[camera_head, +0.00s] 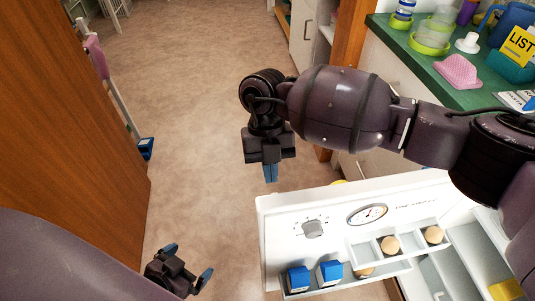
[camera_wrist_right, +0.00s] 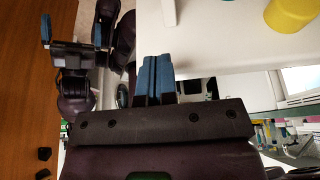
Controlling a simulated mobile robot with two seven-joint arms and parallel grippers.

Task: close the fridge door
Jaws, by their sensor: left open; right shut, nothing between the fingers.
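The white fridge door (camera_head: 285,235) stands open at the lower right of the head view. It shows a knob, a round gauge and racks holding egg-like round things and blue boxes. My right gripper (camera_head: 270,175) is shut and empty, pointing down just beyond the door's far left corner, with floor behind it. Its blue fingers (camera_wrist_right: 157,78) are pressed together in the right wrist view, beside a white panel. Whether they touch it I cannot tell. My left gripper (camera_head: 188,264) is open and empty, low, left of the door; it also shows in the wrist view (camera_wrist_right: 73,30).
A green counter (camera_head: 400,42) at the upper right holds a pink sponge (camera_head: 459,72), jars and a sign. The floor between (camera_head: 200,110) is clear.

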